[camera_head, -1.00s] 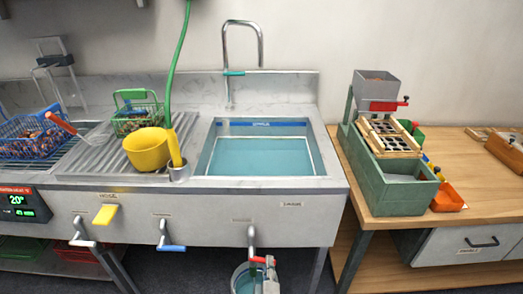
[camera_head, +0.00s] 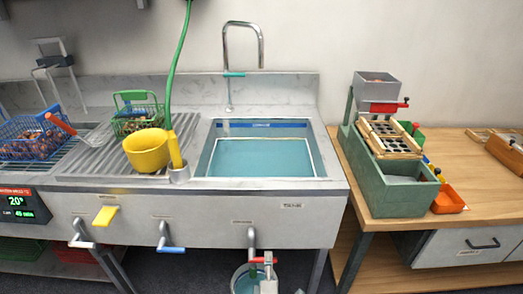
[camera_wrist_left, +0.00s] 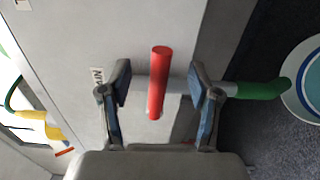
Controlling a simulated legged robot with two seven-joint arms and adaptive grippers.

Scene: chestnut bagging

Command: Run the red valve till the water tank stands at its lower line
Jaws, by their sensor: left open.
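The water tank (camera_head: 213,128) is the steel basin in the counter, holding blue water (camera_head: 262,158). A blue band (camera_head: 262,125) crosses its back wall above the water, and a pale line (camera_head: 311,150) shows near the water's edge. I cannot tell which mark is the lower line. The red valve (camera_head: 262,260) is on the drain pipe under the counter front. In the left wrist view its red handle (camera_wrist_left: 159,82) lies across the pipe, between the fingers of my open left gripper (camera_wrist_left: 164,88). The left gripper (camera_head: 267,281) is partly cut off in the head view. My right gripper is not visible.
A bucket (camera_head: 238,283) stands below the pipe, also in the left wrist view (camera_wrist_left: 303,88). A blue lever (camera_head: 171,249) and a yellow lever (camera_head: 105,215) are on the counter front. A wooden table (camera_head: 350,205) stands right.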

